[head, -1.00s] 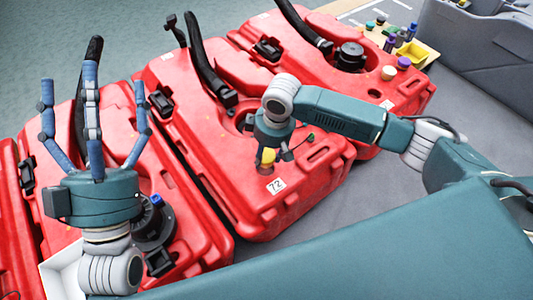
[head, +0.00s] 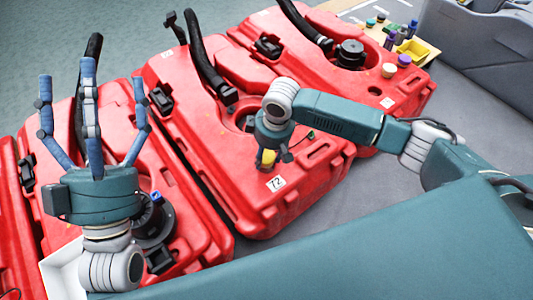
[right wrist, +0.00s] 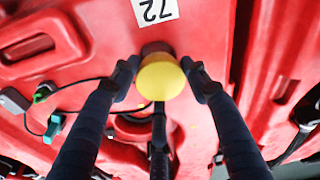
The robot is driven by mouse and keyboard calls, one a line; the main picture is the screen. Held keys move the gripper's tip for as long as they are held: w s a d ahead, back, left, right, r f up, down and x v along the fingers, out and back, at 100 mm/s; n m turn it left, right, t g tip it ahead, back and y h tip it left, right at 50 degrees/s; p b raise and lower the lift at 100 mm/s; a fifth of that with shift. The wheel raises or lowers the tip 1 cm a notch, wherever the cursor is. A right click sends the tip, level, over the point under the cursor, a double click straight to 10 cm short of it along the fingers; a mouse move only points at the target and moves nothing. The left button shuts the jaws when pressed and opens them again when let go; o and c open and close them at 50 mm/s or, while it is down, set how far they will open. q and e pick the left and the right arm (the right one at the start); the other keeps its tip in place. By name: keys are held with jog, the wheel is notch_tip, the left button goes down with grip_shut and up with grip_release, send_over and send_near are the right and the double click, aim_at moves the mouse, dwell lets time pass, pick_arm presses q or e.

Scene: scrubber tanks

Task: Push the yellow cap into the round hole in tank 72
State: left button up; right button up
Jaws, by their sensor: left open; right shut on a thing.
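The red tank marked 72 (head: 212,165) lies in the middle of the head view, its white 72 label (head: 275,183) near the front edge. My right gripper (head: 271,152) is shut on the yellow cap (head: 268,157), just behind the label. In the right wrist view the cap (right wrist: 161,80) sits between the fingertips, below the label (right wrist: 156,10). A dark round patch (right wrist: 156,48), apparently the hole, shows partly behind the cap. I cannot tell whether the cap touches it. My left gripper (head: 90,85) is open and empty, raised over the left tank.
More red tanks stand left (head: 65,140) and right (head: 330,75) of tank 72, with black hoses rising from them. Several coloured caps and a yellow tray (head: 420,50) are at the back right. A grey bin (head: 480,50) stands beyond. Grey floor is clear at right.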

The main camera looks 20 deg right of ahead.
pick_arm(q)
jog(key=shift+w+f, duration=0.15)
jog(key=shift+w, duration=0.05)
pick_arm(e)
jog(key=shift+f+p, duration=0.1)
jog(key=shift+p, duration=0.25)
pick_arm(q)
jog(key=shift+w+d+f+g+y, duration=0.15)
jog(key=shift+w+f+g, duration=0.4)
jog(key=shift+f, duration=0.3)
jog(key=shift+w+a+f+g+y, duration=0.1)
jog(key=shift+w+f+g, duration=0.35)
jog(key=shift+f, duration=0.4)
jog(key=shift+w+d+f+g+y, duration=0.15)
jog(key=shift+w+f+g, duration=0.4)
jog(key=shift+f, duration=0.3)
pick_arm(e)
jog(key=shift+f, duration=0.1)
pick_arm(q)
jog(key=shift+s+a, duration=0.1)
